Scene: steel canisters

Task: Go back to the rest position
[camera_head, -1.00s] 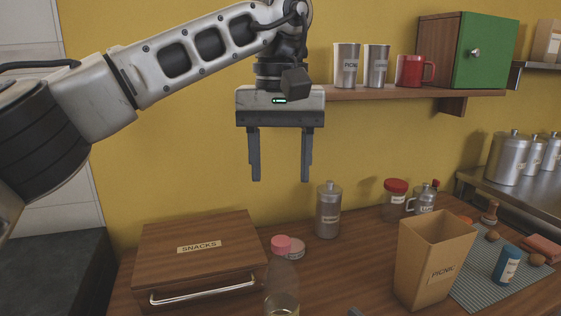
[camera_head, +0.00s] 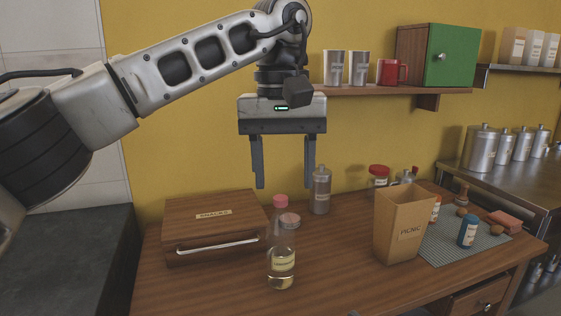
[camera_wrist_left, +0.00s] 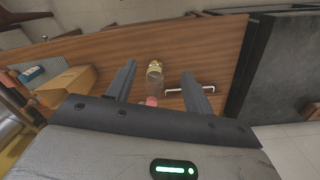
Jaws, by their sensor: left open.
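My left gripper (camera_head: 284,186) is open and empty, raised above the table in front of the yellow wall, fingers pointing down.
On the wooden table (camera_head: 330,285) stand a wooden snacks box (camera_head: 212,214), a glass bottle with a pink cap (camera_head: 282,262), a steel canister (camera_head: 320,192) and a picnic bag (camera_head: 400,228). A shelf (camera_head: 380,92) with two steel cups and a red mug is on the wall right of the gripper.

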